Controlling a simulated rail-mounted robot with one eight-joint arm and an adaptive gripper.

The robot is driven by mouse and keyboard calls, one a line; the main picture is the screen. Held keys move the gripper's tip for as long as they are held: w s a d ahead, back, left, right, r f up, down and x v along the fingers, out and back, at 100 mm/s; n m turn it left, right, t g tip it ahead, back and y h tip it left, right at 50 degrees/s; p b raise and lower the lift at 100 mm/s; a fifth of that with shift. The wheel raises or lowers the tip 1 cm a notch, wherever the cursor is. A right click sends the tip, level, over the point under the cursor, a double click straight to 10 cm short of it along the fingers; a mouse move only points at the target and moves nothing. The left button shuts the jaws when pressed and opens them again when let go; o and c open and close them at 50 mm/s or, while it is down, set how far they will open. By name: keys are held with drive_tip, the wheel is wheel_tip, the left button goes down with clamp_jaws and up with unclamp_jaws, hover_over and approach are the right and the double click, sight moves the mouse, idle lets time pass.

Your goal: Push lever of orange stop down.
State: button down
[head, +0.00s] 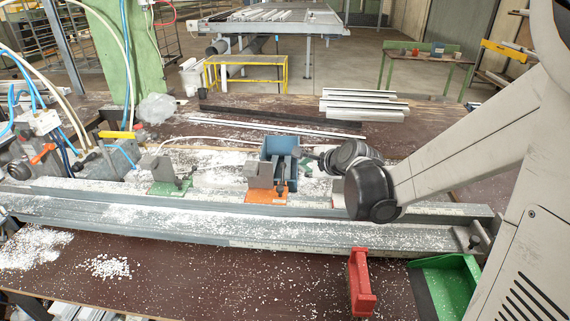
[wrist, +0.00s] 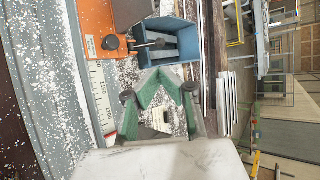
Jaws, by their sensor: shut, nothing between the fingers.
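The orange stop (head: 267,196) sits on the rail bench in the middle of the head view, with a grey block (head: 261,171) on it. Its dark lever (head: 281,184) stands at the block's right side. In the wrist view the orange stop (wrist: 104,49) is at the upper left, and the lever (wrist: 150,45) reaches right from it toward the blue bin. My gripper (head: 299,152) is just right of the stop and above it, beside the bin. In the wrist view my gripper's green-edged fingers (wrist: 160,73) meet at their tips, empty, apart from the lever in the picture.
The blue bin (head: 280,147) stands right behind the orange stop. A green stop (head: 170,188) is to the left. White chips cover the rails (head: 190,217). A red bracket (head: 361,283) and a green tray (head: 447,285) are at the front right.

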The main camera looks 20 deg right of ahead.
sight(284, 165)
drive_tip(key=x, duration=1.2)
drive_tip(key=shift+w+p, duration=0.15)
drive_tip(key=shift+p, duration=0.2)
drive_tip(key=shift+w+a+f, duration=0.1)
drive_tip(key=shift+w, duration=0.05)
